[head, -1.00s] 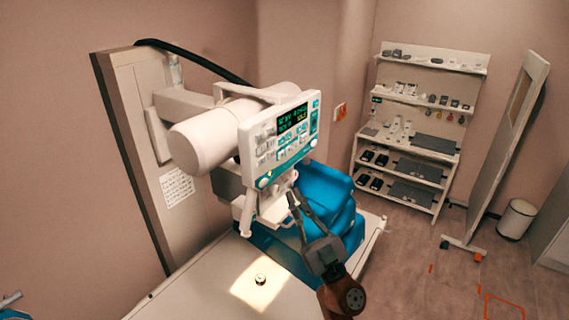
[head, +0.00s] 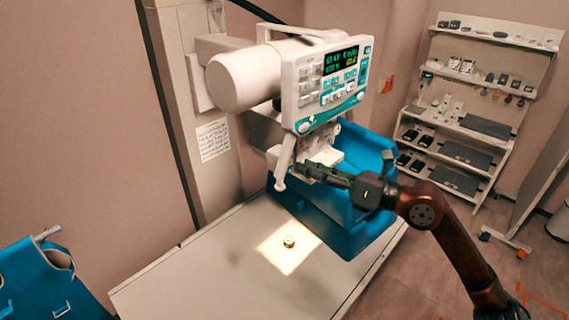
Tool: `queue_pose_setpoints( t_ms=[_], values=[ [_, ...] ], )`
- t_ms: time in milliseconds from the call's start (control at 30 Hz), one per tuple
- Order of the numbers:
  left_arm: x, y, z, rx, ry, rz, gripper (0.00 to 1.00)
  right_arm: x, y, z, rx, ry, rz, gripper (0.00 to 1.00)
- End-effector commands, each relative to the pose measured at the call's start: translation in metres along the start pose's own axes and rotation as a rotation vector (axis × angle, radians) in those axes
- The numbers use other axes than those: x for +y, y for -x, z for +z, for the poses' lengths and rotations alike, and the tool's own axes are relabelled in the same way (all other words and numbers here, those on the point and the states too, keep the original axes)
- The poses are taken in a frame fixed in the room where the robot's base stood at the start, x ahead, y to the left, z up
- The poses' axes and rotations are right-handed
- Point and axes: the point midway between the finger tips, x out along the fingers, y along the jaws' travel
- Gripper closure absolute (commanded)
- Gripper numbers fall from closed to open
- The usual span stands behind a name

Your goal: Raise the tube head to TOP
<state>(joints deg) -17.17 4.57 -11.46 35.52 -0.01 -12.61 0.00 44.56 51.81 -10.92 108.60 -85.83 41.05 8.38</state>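The white tube head (head: 243,80) is a thick cylinder on an arm from the tall column (head: 186,110) at the left. A control panel (head: 328,88) with a lit green and yellow display is on its front. Below the panel is a pale boxy part, with a white handle (head: 284,163) hanging at its left. My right gripper (head: 312,170) reaches in from the right, its fingers pointing left at the underside below the panel. The fingers overlap the pale part, so I cannot tell contact or whether they are open. My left gripper is not in view.
A table (head: 180,280) lies below the head, with a lit patch and a small round object (head: 289,241) in it. A blue chair-like item (head: 350,215) stands behind my gripper. Shelves (head: 470,125) and a tilted panel (head: 535,200) are at the right. Another blue item (head: 40,280) is lower left.

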Motion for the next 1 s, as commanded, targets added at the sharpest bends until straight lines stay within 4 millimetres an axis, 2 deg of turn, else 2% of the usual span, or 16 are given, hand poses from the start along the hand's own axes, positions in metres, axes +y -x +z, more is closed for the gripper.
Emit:
queue_pose_setpoints(
  t_ms=[300,500,833,1000],
  values=[
    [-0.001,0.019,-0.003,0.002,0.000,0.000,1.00,0.004,-0.049,0.003,-0.002,-0.006,0.006,0.72],
    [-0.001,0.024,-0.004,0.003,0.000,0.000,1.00,0.003,-0.068,0.002,-0.002,-0.006,0.004,0.72],
    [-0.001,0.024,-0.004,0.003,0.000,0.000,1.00,0.002,-0.072,0.001,-0.002,-0.006,0.003,0.72],
    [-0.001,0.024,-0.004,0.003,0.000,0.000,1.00,0.002,-0.072,0.001,-0.002,-0.006,0.003,0.84]
  ],
)
